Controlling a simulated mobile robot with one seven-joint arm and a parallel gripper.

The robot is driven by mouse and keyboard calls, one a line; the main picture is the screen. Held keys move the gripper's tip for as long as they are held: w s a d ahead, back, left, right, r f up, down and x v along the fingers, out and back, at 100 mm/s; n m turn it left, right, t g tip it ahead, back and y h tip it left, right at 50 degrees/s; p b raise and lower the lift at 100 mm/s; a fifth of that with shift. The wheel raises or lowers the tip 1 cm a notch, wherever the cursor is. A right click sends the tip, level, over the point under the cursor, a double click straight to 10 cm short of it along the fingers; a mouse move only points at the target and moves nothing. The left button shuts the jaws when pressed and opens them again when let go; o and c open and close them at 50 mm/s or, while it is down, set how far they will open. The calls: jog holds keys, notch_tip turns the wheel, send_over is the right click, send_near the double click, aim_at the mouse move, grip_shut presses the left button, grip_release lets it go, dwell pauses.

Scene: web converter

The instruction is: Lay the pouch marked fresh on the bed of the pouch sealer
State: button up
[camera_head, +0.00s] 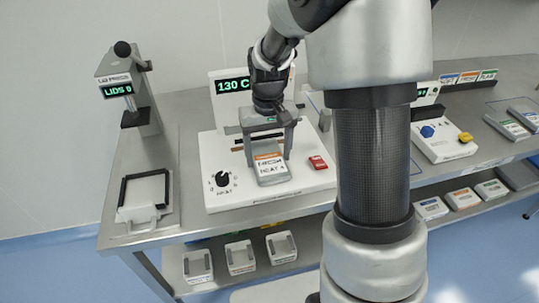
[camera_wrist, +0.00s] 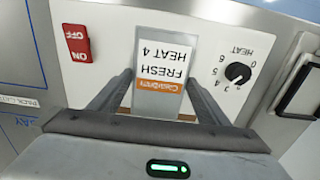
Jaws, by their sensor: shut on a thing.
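The grey pouch with an orange-banded white label reading FRESH HEAT 4 (camera_head: 271,170) is between the fingers of my gripper (camera_head: 269,158), which is shut on it. In the wrist view the pouch (camera_wrist: 158,75) shows its label upside down between the two fingers. The pouch sealer (camera_head: 222,160) is a white unit with a heat knob, a red switch and a display reading 130 C. The pouch is over the front part of the sealer's white top, between knob and switch. I cannot tell whether it touches the surface. My gripper hides part of the slot behind it.
The heat knob (camera_head: 221,179) is left of the pouch and the red ON/OFF switch (camera_head: 318,162) is right. A lid press (camera_head: 128,85) and a black-framed plate (camera_head: 146,188) stand at left. Another white unit (camera_head: 444,139) is at right.

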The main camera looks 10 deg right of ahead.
jog(key=shift+w, duration=1.35)
jog(key=shift+f, duration=0.1)
jog(key=o, duration=1.2)
jog(key=shift+o, duration=0.2)
